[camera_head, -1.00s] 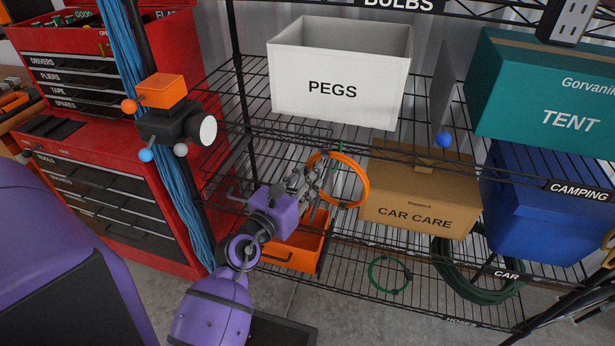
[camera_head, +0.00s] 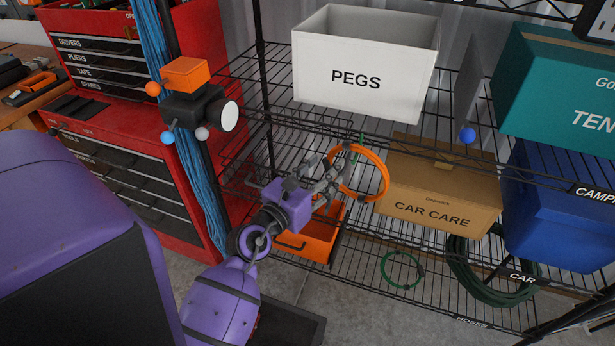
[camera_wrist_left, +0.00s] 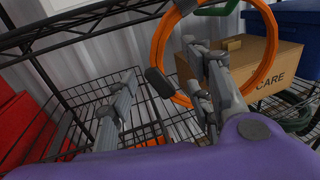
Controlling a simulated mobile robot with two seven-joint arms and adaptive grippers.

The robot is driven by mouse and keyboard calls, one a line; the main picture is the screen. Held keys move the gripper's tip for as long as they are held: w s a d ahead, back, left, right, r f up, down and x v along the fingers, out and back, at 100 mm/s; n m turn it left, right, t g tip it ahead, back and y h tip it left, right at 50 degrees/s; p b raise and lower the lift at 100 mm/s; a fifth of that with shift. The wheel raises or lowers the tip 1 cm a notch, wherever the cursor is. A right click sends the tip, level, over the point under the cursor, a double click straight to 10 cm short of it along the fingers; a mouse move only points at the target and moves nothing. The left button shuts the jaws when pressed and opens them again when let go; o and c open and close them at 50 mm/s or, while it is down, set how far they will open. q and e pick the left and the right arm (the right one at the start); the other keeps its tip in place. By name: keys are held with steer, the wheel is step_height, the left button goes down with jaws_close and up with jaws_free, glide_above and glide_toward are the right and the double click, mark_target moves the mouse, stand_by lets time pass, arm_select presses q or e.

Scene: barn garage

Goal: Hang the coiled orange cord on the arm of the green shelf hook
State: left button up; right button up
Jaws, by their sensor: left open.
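The orange cord (camera_head: 385,180) is a round coil in front of the shelf rack, left of the CAR CARE box. It also shows in the left wrist view (camera_wrist_left: 159,48). A piece of the green hook (camera_wrist_left: 218,8) shows at the coil's top in the wrist view, and the coil appears to hang there. The exact contact is unclear. My left gripper (camera_head: 336,170) is at the coil's left side with its fingers apart. In the wrist view the gripper (camera_wrist_left: 165,88) has one finger overlapping the coil's lower part. My right gripper is not in view.
A white PEGS box (camera_head: 365,95) sits above. The CAR CARE box (camera_head: 440,195) is close on the right. An orange bin (camera_head: 312,240) is below the gripper. A green hose ring (camera_head: 402,270) lies on the low shelf. A black rack post and blue cable bundle (camera_head: 200,200) stand left.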

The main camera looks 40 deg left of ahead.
arm_select(q)
steer(key=s, duration=1)
steer(key=shift+s+a, duration=0.15)
steer(key=shift+s, duration=0.2)
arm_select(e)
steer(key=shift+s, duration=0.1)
arm_select(q)
steer(key=shift+r, duration=0.1)
steer(key=s+f+n+g+y+p, duration=0.15)
steer(key=s+f+n, duration=0.25)
steer(key=f+n, duration=0.75)
steer(key=s+f+n+g+y, duration=0.25)
steer(key=f+n, duration=0.25)
steer(key=n, duration=1.3)
steer(key=s+d+f+n+g+h, duration=0.2)
steer(key=s+d+f+n, duration=0.1)
steer(key=s+d+f, duration=0.2)
steer(key=s+d+f+n+g+h+p, duration=0.1)
steer(key=s+d+f, duration=0.4)
steer(key=s, duration=0.5)
steer(key=shift+d+f+n+g+h+p, duration=0.25)
steer(key=shift+f+n+g+h, duration=0.3)
steer(key=shift+n+g, duration=0.7)
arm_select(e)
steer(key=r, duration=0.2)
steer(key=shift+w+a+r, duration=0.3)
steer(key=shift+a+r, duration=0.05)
